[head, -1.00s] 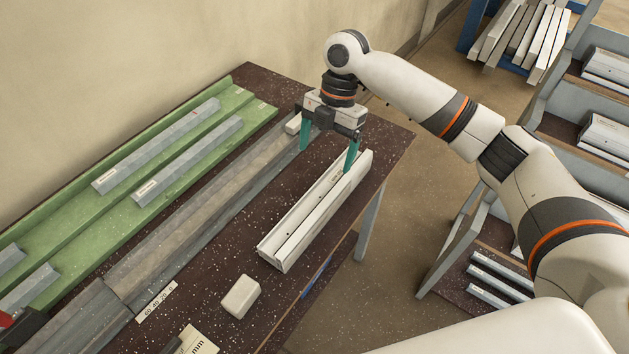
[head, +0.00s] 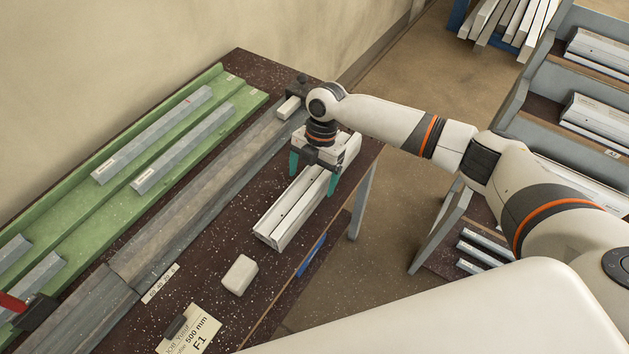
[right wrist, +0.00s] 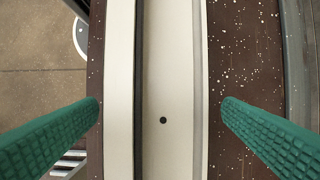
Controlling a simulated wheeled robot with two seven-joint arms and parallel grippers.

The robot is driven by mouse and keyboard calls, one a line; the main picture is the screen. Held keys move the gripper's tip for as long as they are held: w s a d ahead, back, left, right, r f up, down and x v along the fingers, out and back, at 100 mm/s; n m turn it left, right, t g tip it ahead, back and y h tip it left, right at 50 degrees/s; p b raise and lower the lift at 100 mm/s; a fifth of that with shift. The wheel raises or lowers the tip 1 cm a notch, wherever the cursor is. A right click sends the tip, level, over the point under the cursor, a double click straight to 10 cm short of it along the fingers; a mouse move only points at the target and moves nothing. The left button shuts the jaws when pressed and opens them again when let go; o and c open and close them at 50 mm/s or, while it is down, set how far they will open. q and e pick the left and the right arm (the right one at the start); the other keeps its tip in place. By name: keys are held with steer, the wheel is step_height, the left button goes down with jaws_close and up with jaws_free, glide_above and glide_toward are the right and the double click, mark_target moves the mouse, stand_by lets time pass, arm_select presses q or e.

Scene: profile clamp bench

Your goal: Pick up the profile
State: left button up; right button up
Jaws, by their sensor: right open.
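A long white channel-shaped profile (head: 285,217) with small dark holes lies on the dark speckled bench. My right gripper (head: 313,174) is open over its far half, with one teal finger on each side. The gripper body hides part of the far end. In the right wrist view the profile (right wrist: 170,150) runs top to bottom between the fingers of the gripper (right wrist: 161,103), and clear gaps show at both sides. Nothing is held. My left gripper is not in view.
A grey rail (head: 190,215) runs along the bench left of the profile. A green rack (head: 75,225) with grey bars lies beyond it. A white block (head: 240,275) and a label card (head: 190,333) lie nearer. Shelves (head: 590,90) stand at right.

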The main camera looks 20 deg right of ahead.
steer(key=c, duration=1.5)
steer(key=shift+w+r, duration=0.1)
steer(key=shift+r, duration=0.05)
